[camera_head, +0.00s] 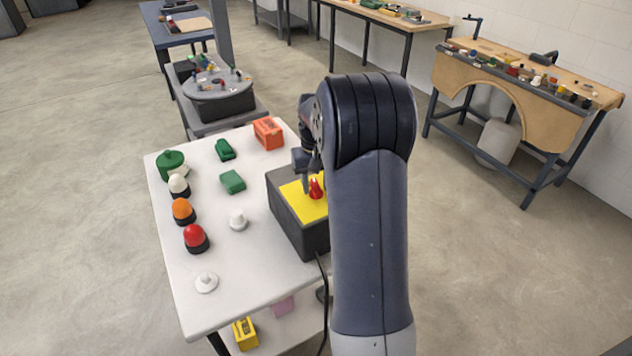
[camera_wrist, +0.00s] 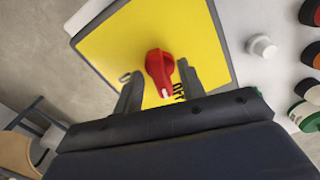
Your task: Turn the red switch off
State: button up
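The red switch (camera_wrist: 160,68) is a rotary knob with a white mark on its narrow end, set on the yellow top plate (camera_wrist: 118,43) of a dark box. In the wrist view its marked end points toward my gripper's palm. Dark lettering (camera_wrist: 180,92) is beside that end, partly hidden by a finger. The switch also shows in the head view (camera_head: 316,188). My gripper (camera_wrist: 159,70) is open, with one finger on each side of the knob and gaps visible between. My arm hides the right part of the box in the head view.
The box (camera_head: 285,215) stands on a white table (camera_head: 215,290). Left of it are a white knob (camera_head: 238,220), green blocks (camera_head: 232,181), an orange block (camera_head: 268,133), and a column of coloured round buttons (camera_head: 195,237). A black cable hangs at the table's front. Other workbenches stand farther back.

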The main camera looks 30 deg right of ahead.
grip_shut()
dwell(0.3)
jog(key=shift+n+p, duration=0.4)
jog(key=shift+n, duration=1.4)
grip_release()
